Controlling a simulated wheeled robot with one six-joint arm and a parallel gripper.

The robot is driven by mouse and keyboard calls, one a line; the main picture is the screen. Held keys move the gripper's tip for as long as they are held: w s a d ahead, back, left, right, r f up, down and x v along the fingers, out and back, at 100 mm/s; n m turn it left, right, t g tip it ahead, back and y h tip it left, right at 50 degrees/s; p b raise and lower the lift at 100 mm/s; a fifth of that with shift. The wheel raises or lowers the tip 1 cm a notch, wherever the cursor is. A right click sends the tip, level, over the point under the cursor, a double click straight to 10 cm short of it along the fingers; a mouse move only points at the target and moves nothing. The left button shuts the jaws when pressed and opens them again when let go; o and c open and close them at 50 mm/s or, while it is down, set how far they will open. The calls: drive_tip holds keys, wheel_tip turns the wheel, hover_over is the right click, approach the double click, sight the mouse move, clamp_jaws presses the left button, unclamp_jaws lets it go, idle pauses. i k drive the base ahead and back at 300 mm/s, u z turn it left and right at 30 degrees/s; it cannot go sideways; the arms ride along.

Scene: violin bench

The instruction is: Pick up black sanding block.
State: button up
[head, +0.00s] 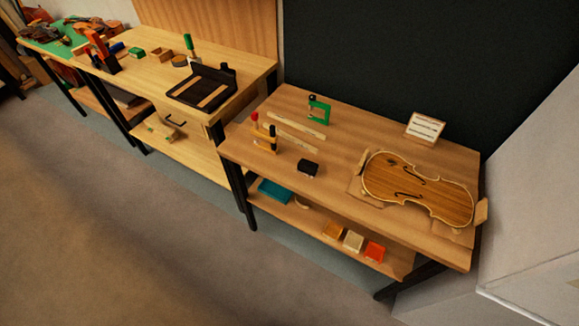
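A small black block (308,169), which looks like the black sanding block, lies on the top of the nearer wooden bench (330,190). It sits near the front edge, left of the violin body and right of a small tool holder. Nothing covers it and nothing touches it that I can see. My gripper is not in view.
A violin body (418,188) lies at the bench's right. A tool holder (265,138), wooden strips (297,125), a green clamp (319,107) and a white card (425,128) stand around. A second bench (150,75) stands left. The floor (130,230) in front is clear.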

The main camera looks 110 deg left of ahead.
sight(306, 168)
drive_tip(key=u, duration=3.5)
